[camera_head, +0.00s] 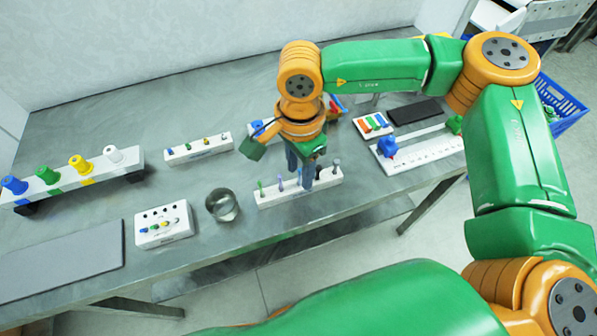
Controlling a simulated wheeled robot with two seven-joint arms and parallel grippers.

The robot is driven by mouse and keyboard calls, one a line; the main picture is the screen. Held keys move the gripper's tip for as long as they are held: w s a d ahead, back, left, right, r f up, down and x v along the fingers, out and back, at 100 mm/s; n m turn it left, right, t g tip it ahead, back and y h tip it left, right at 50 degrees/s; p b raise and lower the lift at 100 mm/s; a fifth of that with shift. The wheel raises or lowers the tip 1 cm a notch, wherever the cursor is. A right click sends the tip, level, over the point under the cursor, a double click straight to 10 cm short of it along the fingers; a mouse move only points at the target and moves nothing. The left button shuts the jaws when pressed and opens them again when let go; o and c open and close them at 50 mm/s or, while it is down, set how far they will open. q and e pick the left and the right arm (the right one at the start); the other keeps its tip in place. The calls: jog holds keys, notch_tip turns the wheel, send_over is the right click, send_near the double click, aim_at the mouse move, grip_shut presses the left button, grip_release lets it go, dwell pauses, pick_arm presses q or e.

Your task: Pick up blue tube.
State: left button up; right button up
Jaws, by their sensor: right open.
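A white rack (330,181) stands near the front edge of the table and holds several small upright tubes. One slim bluish-lilac tube (281,184) stands left of my right gripper; a green one (260,187) is farther left. My right gripper (300,176) points down over the middle of this rack, its grey fingers close to the tubes. It is open. The fingers and wrist hide part of the rack, so I cannot tell whether a tube stands between them. My left gripper is not in view.
A metal cup (222,205) and a white box with coloured knobs (163,224) stand left of the rack. A stand with coloured cones (75,178) is at far left. A white ruled tray (428,150) and a dark pad (414,112) lie right. A grey mat (62,262) lies front left.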

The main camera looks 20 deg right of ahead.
jog(key=shift+w+f, duration=0.15)
jog(key=shift+f, duration=0.4)
grip_shut()
jog(key=shift+r, duration=0.1)
